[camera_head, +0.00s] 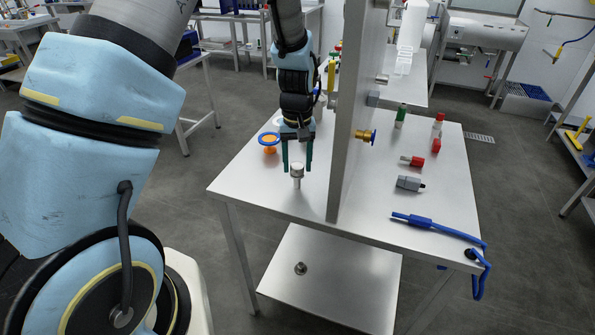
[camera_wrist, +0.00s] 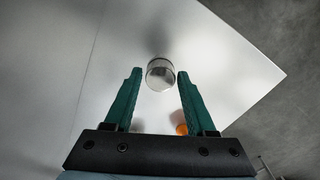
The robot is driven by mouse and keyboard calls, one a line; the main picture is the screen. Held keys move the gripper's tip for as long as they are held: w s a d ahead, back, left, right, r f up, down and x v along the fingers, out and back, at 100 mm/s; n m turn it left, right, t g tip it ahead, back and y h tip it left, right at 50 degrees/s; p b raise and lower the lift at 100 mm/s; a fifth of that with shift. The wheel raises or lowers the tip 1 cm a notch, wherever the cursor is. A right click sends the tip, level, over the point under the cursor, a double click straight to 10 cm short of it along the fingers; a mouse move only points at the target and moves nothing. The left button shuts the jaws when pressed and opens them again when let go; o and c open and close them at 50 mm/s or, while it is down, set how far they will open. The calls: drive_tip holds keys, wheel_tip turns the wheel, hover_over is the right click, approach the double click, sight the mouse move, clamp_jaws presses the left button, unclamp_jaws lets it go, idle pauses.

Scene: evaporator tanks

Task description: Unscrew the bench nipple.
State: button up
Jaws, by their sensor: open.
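The bench nipple (camera_head: 297,174) is a short silver metal fitting with a wider round top, standing upright on the left part of the steel table. In the wrist view its round top (camera_wrist: 160,74) shows just beyond the fingertips, centred between them. My gripper (camera_head: 297,168) points down above the table with its two green fingers apart, one on each side of the nipple's top in the head view. The fingers also show in the wrist view (camera_wrist: 160,75), open and empty. I cannot tell whether either finger touches the nipple.
An upright metal panel (camera_head: 352,120) stands close right of my gripper. A blue and orange part (camera_head: 269,141) lies to the left. Right of the panel are a brass valve (camera_head: 365,136), red and green fittings, a grey connector (camera_head: 410,183) and a blue hose tool (camera_head: 437,228).

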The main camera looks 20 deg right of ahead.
drive_tip(key=m, duration=0.8)
drive_tip(key=m+p, duration=0.1)
drive_tip(key=m, duration=0.3)
drive_tip(key=shift+r, duration=0.15)
drive_tip(key=m+p, duration=0.2)
drive_tip(key=m, duration=0.2)
drive_tip(key=shift+m, duration=0.3)
drive_tip(key=m, duration=0.4)
drive_tip(key=shift+s, duration=0.1)
drive_tip(key=m, duration=0.5)
